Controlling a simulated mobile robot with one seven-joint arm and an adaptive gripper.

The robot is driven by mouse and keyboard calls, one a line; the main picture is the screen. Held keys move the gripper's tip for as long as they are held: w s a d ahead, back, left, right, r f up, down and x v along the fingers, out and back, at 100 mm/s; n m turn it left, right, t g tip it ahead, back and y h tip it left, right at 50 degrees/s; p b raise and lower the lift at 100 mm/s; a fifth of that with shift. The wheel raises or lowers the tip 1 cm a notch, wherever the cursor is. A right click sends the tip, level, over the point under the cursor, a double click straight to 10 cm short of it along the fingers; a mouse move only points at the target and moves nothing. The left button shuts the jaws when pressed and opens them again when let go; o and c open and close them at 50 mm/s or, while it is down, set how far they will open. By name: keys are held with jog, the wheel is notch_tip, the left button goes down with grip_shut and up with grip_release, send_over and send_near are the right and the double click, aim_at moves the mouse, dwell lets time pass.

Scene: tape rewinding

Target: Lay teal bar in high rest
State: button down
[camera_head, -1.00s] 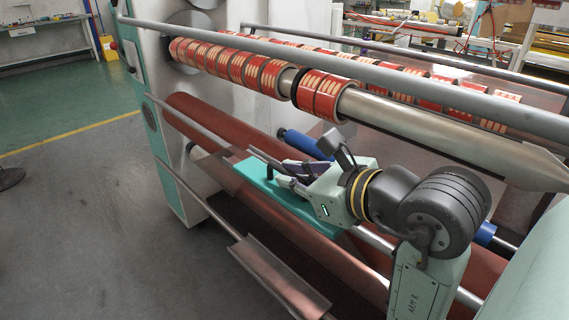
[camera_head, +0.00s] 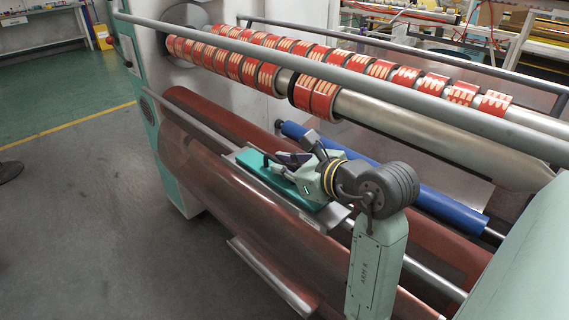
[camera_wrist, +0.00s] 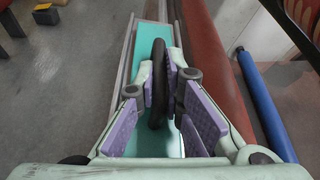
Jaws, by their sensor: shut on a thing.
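The teal bar (camera_head: 272,174) is long and flat, with a black looped handle (camera_wrist: 158,75) on top. My gripper (camera_head: 300,160) is shut on this handle, which stands between the purple finger pads in the wrist view. The bar lines up lengthwise with a grey metal tray-like rest (camera_head: 337,216), the higher of two. Grey edges of this rest (camera_wrist: 127,65) run along both sides of the bar in the wrist view. The bar appears in it or just over it; I cannot tell whether it touches the bottom. My fingers hide part of the bar.
A lower grey rest (camera_head: 272,278) is in front, below a large brown roll (camera_head: 215,190). A blue roller (camera_head: 420,197) runs behind my gripper. Above are a grey rail (camera_head: 400,92) and shafts carrying red tape rolls (camera_head: 315,96). Open floor lies left.

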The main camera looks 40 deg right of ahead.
jog(key=shift+f+b, duration=0.2)
jog(key=shift+b, duration=0.1)
jog(key=c, duration=1.7)
grip_release()
jog(key=shift+r, duration=0.15)
